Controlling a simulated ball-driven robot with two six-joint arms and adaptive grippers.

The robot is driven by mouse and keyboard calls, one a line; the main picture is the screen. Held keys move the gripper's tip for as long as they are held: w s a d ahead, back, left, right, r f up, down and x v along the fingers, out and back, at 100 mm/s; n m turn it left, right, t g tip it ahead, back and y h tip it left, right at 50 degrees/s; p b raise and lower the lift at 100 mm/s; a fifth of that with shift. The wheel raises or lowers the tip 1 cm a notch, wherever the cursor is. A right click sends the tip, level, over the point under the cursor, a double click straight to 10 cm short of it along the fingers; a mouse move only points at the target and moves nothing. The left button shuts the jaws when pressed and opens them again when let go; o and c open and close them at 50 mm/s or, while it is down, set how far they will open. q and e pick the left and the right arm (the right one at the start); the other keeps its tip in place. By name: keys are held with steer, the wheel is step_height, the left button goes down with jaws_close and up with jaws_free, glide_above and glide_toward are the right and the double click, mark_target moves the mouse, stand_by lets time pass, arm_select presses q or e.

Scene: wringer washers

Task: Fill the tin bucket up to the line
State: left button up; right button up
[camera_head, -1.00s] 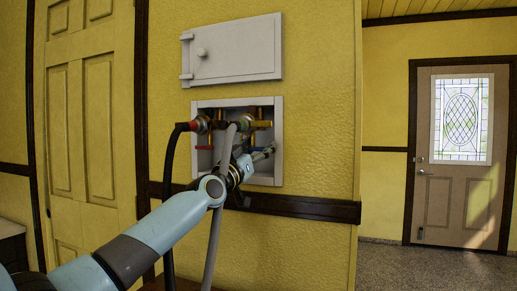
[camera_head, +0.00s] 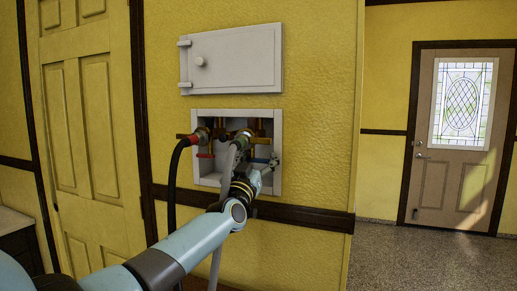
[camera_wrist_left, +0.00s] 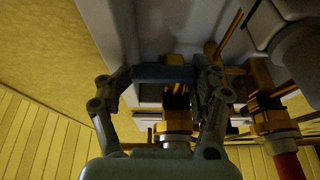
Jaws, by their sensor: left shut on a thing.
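The recessed valve box (camera_head: 278,120) in the wall holds brass taps with a red lever (camera_head: 205,155) and a blue lever (camera_head: 259,160). My left gripper (camera_head: 271,163) reaches to the lower right of the box opening. In the left wrist view, its two fingers (camera_wrist_left: 165,82) are closed on the blue lever (camera_wrist_left: 163,73), one at each end of it. A brass tap body lies just behind the lever. The tin bucket and its line are not in view, and neither is my right gripper. No water shows.
A black hose (camera_head: 172,185) and a grey hose (camera_head: 227,163) hang from the taps, the grey one close beside my left arm. The white box door (camera_head: 235,62) stands open above. A dark wall rail (camera_head: 300,215) runs below right.

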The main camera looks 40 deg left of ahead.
arm_select(q)
steer(key=shift+w+a+r, duration=0.1)
steer(key=shift+w+r, duration=0.05)
steer(key=o, duration=0.9)
steer(key=shift+o, duration=0.8)
steer(key=shift+w+a+f, duration=0.1)
steer(key=shift+a+f, duration=0.15)
steer(key=shift+f, duration=0.05)
steer(key=shift+d, duration=0.15)
steer(key=shift+f, duration=0.15)
steer(key=shift+s+d+f, duration=0.1)
steer(key=shift+s+f, duration=0.15)
steer(key=shift+s, duration=0.15)
steer(key=v, duration=0.7)
steer(key=shift+r, duration=0.2)
steer(key=shift+s, duration=0.1)
